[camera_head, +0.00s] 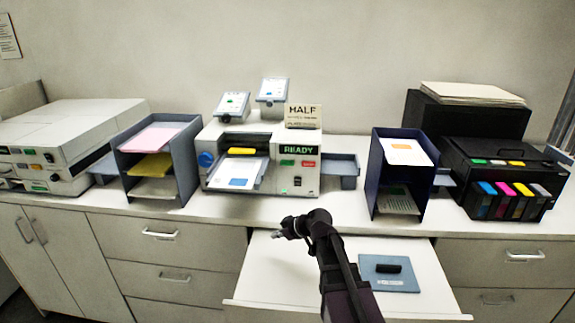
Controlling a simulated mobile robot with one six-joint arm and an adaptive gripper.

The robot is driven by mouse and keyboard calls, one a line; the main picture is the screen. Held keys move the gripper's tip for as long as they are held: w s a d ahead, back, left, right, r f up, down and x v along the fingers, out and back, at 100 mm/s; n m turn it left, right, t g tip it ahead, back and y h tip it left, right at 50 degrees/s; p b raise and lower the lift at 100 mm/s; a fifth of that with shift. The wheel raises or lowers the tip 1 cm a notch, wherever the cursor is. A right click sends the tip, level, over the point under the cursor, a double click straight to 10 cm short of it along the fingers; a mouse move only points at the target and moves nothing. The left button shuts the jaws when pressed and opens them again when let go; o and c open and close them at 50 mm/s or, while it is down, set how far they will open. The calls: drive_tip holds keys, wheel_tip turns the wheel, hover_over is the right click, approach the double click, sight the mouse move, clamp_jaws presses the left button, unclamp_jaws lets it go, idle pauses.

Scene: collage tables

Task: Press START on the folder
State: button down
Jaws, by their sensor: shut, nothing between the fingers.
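The folder appears to be the pale machine (268,187) in the middle of the counter. Its front panel has a lit display (299,150) reading READY. Below the display are a small green button (286,163) and a red button (308,164); their labels are too small to read. Paper with a blue patch (237,173) lies in its front opening. My gripper (279,236) is shut and empty, pointing left. It is in front of and below the machine, over the open drawer, apart from the buttons.
The open drawer (270,275) juts out below, holding a blue-grey plate with a black handle (390,275). A paper rack (187,160) stands left of the folder, a dark rack (376,170) to its right. Printers stand at far left (70,140) and far right (510,160).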

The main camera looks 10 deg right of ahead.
sight(282, 164)
drive_tip(key=w+d+r+n+t, duration=0.2)
drive_tip(key=w+r+t, duration=0.2)
drive_tip(key=w, duration=0.3)
drive_tip(key=w+d+r+n+t+y, duration=0.1)
drive_tip(key=w+d+r+n+t, duration=0.1)
drive_tip(key=w+r, duration=0.4)
drive_tip(key=shift+w+d+r+n+t, duration=0.4)
drive_tip(key=shift+w+d+t, duration=0.15)
drive_tip(key=shift+w+t, duration=0.55)
drive_tip(key=shift+w, duration=0.1)
drive_tip(key=w+d, duration=0.2)
drive_tip(key=w, duration=0.6)
drive_tip(key=shift+w, duration=0.15)
drive_tip(key=shift+w+d, duration=0.1)
drive_tip(key=shift+w, duration=0.05)
idle(0.8)
drive_tip(key=shift+w+d+f, duration=0.1)
drive_tip(key=shift+w, duration=0.15)
